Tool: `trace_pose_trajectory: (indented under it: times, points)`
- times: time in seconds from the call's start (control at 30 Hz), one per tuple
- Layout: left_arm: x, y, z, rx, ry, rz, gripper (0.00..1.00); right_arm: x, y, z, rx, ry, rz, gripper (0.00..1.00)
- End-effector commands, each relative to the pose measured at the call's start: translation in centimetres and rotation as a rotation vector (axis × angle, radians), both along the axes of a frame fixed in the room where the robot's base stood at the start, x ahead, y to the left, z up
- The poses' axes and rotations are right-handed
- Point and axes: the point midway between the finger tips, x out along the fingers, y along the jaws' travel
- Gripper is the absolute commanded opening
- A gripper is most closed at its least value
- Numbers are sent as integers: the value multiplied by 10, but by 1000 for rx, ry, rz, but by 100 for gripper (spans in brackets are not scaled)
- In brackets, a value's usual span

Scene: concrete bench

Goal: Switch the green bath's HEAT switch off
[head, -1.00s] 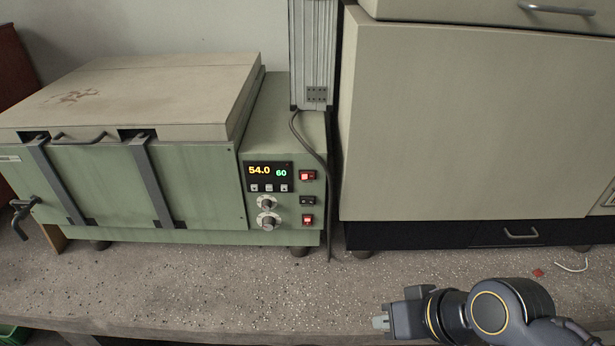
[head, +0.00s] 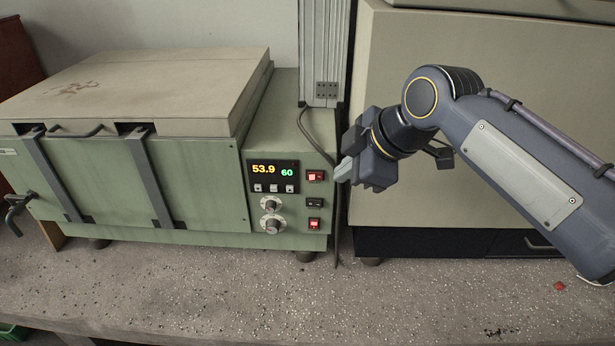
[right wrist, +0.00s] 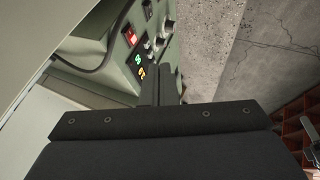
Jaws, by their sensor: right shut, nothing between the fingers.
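The green bath (head: 190,190) stands at the left with its pale lid down. Its control panel has a display (head: 272,175) reading 53.9 and 60. Right of it are a lit red upper switch (head: 315,176), a black middle switch (head: 314,203) and a lit red lower switch (head: 314,223). I cannot read which is labelled HEAT. My right gripper (head: 344,170) is shut and empty, just right of the upper switch, apparently apart from it. In the right wrist view its fingers (right wrist: 158,84) point toward the panel, with a red switch (right wrist: 131,36) beyond. My left gripper is out of view.
Two knobs (head: 271,226) sit left of the lower switches. A grey column (head: 324,50) with a dark cable stands behind the panel. A large beige cabinet (head: 480,150) stands at the right. The bench top (head: 220,290) in front is largely clear.

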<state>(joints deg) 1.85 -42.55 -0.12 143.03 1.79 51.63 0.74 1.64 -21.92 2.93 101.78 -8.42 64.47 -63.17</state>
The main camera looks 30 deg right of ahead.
Motion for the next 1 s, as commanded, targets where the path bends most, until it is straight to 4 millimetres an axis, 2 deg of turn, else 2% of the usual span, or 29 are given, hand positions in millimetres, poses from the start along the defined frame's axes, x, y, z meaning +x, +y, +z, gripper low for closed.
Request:
trace_pose_trajectory:
  times: [0.2,0.37,0.77,1.0]
  points:
    - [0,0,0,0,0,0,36,1,0,-2,2,1,-2,0]
    - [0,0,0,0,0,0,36,9,3,-15,2,5,-2,0]
    - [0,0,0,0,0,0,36,58,15,-82,3,8,-2,0]
    - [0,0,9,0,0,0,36,88,1,-80,3,2,-5,0]
